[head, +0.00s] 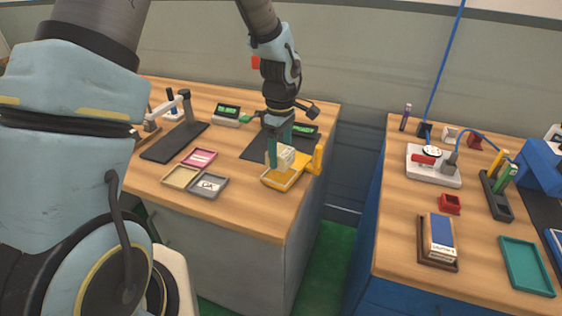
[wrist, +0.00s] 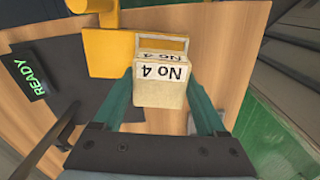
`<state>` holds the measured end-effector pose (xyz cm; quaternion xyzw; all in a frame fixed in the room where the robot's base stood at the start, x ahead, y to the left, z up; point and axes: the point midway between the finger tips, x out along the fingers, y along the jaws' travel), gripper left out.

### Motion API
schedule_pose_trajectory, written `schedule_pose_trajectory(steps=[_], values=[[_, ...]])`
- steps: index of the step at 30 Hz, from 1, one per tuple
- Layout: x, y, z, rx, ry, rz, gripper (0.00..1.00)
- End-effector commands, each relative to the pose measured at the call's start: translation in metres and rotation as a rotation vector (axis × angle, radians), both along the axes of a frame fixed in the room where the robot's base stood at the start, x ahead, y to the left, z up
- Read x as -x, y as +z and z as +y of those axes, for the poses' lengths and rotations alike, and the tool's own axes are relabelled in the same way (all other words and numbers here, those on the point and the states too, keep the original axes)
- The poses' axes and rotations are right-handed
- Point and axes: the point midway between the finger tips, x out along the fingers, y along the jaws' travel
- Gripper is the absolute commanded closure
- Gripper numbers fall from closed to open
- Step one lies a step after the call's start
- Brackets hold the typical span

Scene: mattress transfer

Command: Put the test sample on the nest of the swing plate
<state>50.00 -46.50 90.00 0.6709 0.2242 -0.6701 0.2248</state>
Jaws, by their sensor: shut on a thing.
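The test sample is a cream block marked "No 4" (wrist: 160,92), between the two green fingers of my gripper (wrist: 160,80) in the wrist view. The gripper is shut on it. In the head view, the sample (head: 286,155) and my gripper (head: 279,150) are over the yellow swing plate (head: 272,182) near the desk's front right corner. The wrist view shows the yellow plate (wrist: 108,52) with a pale-rimmed nest (wrist: 180,42) just beyond the sample, partly hidden by it. I cannot tell whether the sample touches the plate.
A yellow post (head: 318,160) stands at the plate's right. Pink (head: 199,158), tan (head: 180,177) and grey (head: 208,186) trays lie to the left. A display reading READY (wrist: 30,75) is beside the plate. A gap separates the right-hand desk (head: 395,210).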

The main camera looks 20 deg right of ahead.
Motion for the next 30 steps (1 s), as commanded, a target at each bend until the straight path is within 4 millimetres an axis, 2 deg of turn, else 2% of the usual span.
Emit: schedule_pose_trajectory(steps=[7,20,21,27,30], values=[[0.001,-0.033,0.001,-0.002,0.0,0.003,0.8],[0.0,-0.041,0.0,0.0,0.0,0.001,0.8],[0.0,-0.04,0.0,0.0,0.0,0.001,0.21],[0.0,-0.039,0.0,0.0,0.0,0.001,0.0],[0.0,-0.039,0.0,0.0,0.0,0.001,0.0]])
